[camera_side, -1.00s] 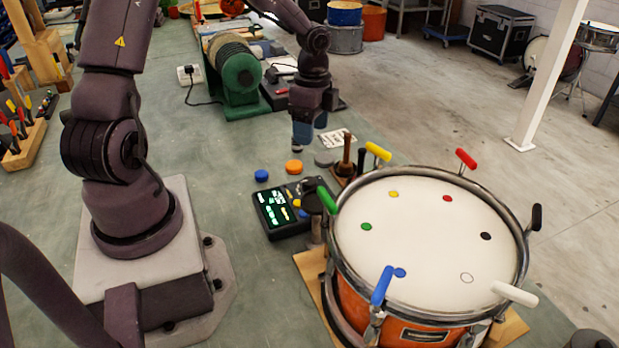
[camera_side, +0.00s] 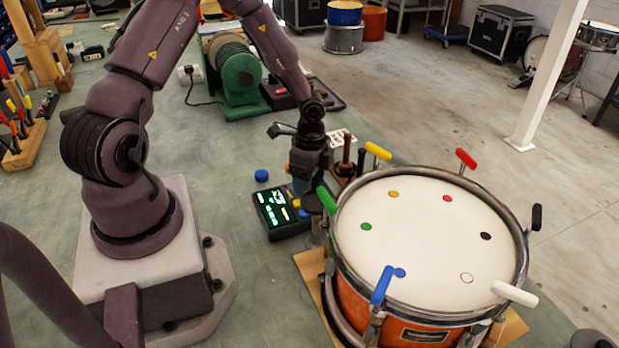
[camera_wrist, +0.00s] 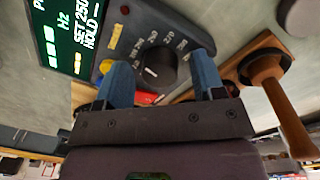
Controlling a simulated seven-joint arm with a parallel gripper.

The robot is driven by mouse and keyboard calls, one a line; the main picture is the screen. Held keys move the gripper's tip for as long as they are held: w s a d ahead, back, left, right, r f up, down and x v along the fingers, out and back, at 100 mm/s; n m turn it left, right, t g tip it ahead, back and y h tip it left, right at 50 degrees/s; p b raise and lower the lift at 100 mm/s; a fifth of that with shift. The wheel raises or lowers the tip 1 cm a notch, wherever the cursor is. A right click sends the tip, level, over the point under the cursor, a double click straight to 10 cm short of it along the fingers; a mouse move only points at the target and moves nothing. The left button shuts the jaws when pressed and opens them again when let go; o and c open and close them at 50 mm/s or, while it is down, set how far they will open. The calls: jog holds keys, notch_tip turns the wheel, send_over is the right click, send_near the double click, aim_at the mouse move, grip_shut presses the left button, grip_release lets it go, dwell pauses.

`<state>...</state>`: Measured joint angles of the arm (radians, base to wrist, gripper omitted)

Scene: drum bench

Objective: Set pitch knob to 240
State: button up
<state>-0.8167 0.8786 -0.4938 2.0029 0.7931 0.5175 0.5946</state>
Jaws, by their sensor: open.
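The pitch knob (camera_wrist: 157,66) is a black round dial with numbers around it, on the dark control box (camera_side: 281,228). In the wrist view the box's lit screen (camera_wrist: 68,30) shows "Hz", "SET 250" with its last character hard to read, and "HOLD". My gripper (camera_wrist: 158,84) is open, with one blue finger on each side of the knob and gaps to it. In the side view my gripper (camera_side: 307,186) is low over the far right part of the box and hides the knob.
The orange drum (camera_side: 430,240) with coloured handles stands close to the right of the box. A wooden-handled tool (camera_wrist: 280,100) stands beside my gripper.

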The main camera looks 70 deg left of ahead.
jog(key=c, duration=0.9)
jog(key=shift+c, duration=0.2)
jog(key=shift+n, duration=0.4)
jog(key=shift+r+n, duration=0.1)
jog(key=shift+n, duration=2.3)
jog(key=o, duration=0.9)
jog(key=shift+o, duration=0.2)
